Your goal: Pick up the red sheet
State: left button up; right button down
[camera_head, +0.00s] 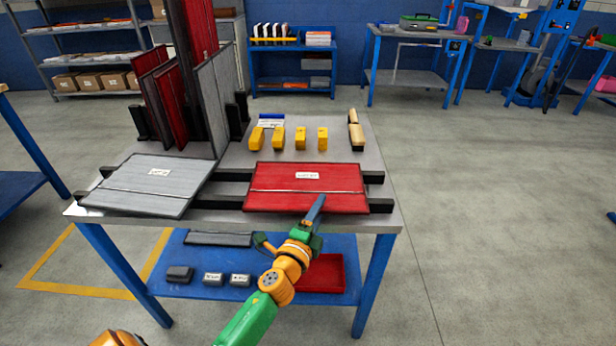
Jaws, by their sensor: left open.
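The red sheet (290,178) with a white label lies flat on black rails at the front right of the grey table. My left gripper (317,210) is open at the sheet's front edge, right of its middle. Its finger overlaps the sheet's front edge in the picture; I cannot tell whether it touches. Nothing shows held in it. My right gripper is not in view.
A grey sheet (143,184) lies on the rails to the left. Red and grey panels stand upright in a rack (238,115) behind it. Several yellow blocks (278,138) stand behind the red sheet. A red tray (325,272) sits on the blue lower shelf (180,287).

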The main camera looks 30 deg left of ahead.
pick_arm(q)
grip_shut()
dwell(1.4)
